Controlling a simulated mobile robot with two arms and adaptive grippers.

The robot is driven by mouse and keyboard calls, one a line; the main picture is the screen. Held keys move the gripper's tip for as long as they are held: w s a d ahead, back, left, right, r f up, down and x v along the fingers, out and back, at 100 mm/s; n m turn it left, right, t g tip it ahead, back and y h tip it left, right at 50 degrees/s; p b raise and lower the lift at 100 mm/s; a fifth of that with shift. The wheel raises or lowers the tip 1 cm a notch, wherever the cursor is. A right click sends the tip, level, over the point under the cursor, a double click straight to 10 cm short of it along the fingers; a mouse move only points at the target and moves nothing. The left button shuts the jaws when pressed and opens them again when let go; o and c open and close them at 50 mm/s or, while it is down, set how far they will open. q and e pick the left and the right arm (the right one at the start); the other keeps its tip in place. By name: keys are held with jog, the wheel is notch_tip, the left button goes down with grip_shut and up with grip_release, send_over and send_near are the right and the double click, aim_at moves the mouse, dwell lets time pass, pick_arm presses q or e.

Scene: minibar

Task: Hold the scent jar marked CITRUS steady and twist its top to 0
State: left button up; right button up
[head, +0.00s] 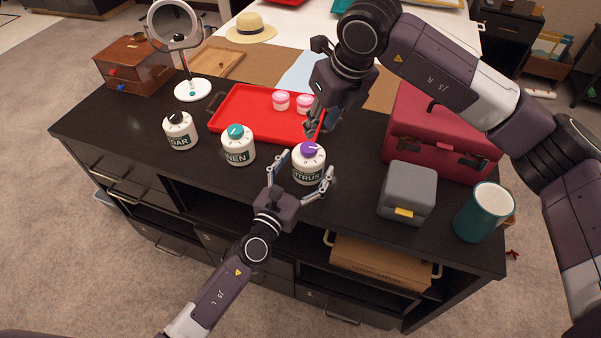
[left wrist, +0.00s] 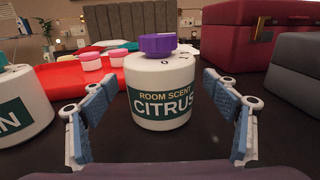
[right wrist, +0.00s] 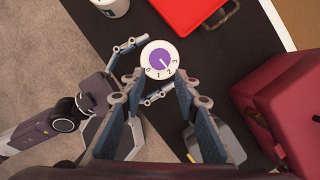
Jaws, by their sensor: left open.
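The CITRUS scent jar (head: 308,170) is white with a dark green label and stands upright on the dark counter. Its purple top (head: 309,149) also shows in the left wrist view (left wrist: 158,44). From above, numbers 0 to 3 ring the top (right wrist: 160,58); its small pale mark seems to point near 2, though it is tiny. My left gripper (left wrist: 162,112) is open, with a finger on each side of the jar and visible gaps to it. My right gripper (right wrist: 160,84) is open and empty above the jar, its fingertips apart near the top.
The LINEN jar (head: 238,150) and CEDAR jar (head: 180,135) stand to the left. A red tray (head: 240,100) with pink-lidded pots lies behind. A grey box (head: 408,190), green mug (head: 484,212) and dark red case (head: 430,135) stand to the right.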

aim_at(309, 147)
pick_arm(q)
jog(key=shift+w, duration=0.1)
jog(key=c, duration=1.4)
pick_arm(e)
jog(key=o, duration=0.5)
jog(key=shift+w, duration=0.1)
jog(key=w+a+r+n+g+h, duration=0.2)
jog(key=w+a+r+n+g, duration=0.1)
jog(key=n, duration=0.8)
jog(key=shift+n, duration=0.3)
jog(key=f, duration=1.2)
jog(key=shift+d+f, duration=0.1)
jog(key=shift+d, duration=0.2)
